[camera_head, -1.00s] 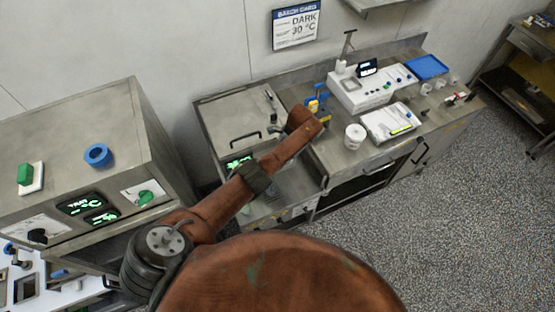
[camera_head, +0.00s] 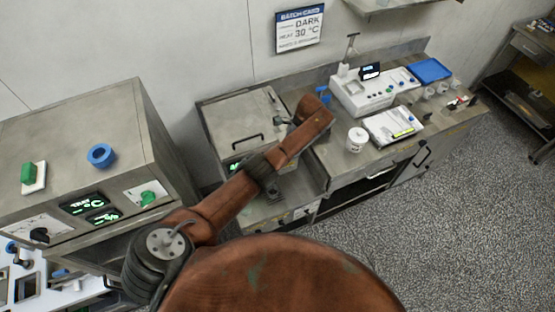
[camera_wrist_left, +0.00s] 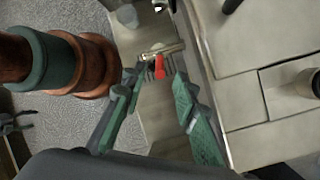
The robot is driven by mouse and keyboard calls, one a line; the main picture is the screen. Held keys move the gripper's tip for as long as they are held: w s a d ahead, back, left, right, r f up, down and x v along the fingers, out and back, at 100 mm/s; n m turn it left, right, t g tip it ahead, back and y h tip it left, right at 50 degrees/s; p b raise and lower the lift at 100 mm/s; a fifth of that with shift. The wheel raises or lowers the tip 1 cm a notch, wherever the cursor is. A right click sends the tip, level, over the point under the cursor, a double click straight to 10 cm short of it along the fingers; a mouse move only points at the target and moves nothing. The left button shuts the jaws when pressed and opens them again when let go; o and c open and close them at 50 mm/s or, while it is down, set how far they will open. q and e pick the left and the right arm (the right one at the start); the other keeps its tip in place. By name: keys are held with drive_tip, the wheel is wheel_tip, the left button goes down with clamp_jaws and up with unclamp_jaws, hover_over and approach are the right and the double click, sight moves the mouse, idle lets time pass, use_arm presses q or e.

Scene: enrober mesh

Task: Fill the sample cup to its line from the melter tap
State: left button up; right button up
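My left gripper (camera_wrist_left: 160,78) shows in the left wrist view with its two green fingers apart. A small red handle (camera_wrist_left: 159,67) on a metal bar lies in line with the gap between the fingertips. I cannot tell whether the fingers touch it or whether it is the melter tap. In the head view my brown arm reaches over the counter, and its gripper is hidden. A steel box with a lid (camera_head: 232,112), perhaps the melter, stands behind the arm. My right gripper is out of view.
A white tub (camera_head: 356,139) stands by a flat scale-like device (camera_head: 393,125). Behind are a white instrument (camera_head: 374,92) and a blue tray (camera_head: 430,69). A steel cabinet (camera_head: 75,150) with green displays is at left. Open speckled floor (camera_head: 430,220) lies in front.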

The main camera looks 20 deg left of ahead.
use_arm(q)
drive_tip(key=v, duration=0.6)
drive_tip(key=shift+d, duration=0.1)
idle(2.0)
